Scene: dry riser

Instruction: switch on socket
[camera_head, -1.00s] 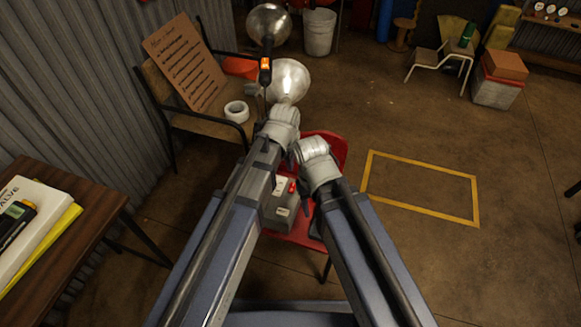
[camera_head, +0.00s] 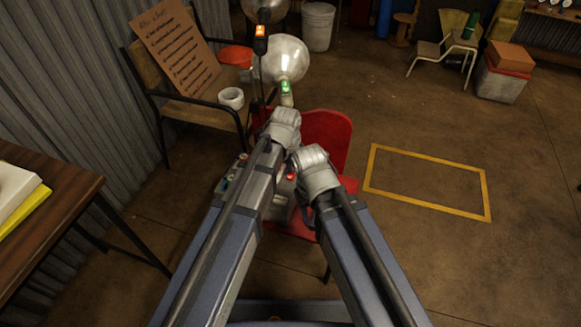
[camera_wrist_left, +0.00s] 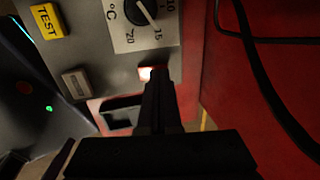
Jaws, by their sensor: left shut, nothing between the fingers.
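A grey control box (camera_head: 279,212) sits on a red chair (camera_head: 327,140), mostly hidden behind my arms in the head view. A small red light (camera_head: 291,176) glows on it. The left wrist view shows a grey panel (camera_wrist_left: 88,52) with a temperature dial (camera_wrist_left: 140,12), a yellow TEST button (camera_wrist_left: 46,20) and a bright lit spot (camera_wrist_left: 147,73) by a red edge. My left gripper (camera_wrist_left: 160,75) is shut and empty; its tips are right beside the lit spot, contact unclear. A dark recess (camera_wrist_left: 120,115) lies left of the fingers. My right gripper's fingers are hidden; only its arm shows.
A wooden chair (camera_head: 150,85) with a written board (camera_head: 178,50) and a white tape roll (camera_head: 231,97) stands at the left. A table (camera_head: 50,215) is at the lower left. Floor around the yellow rectangle (camera_head: 427,155) is clear. Black cables (camera_wrist_left: 255,70) hang right of the panel.

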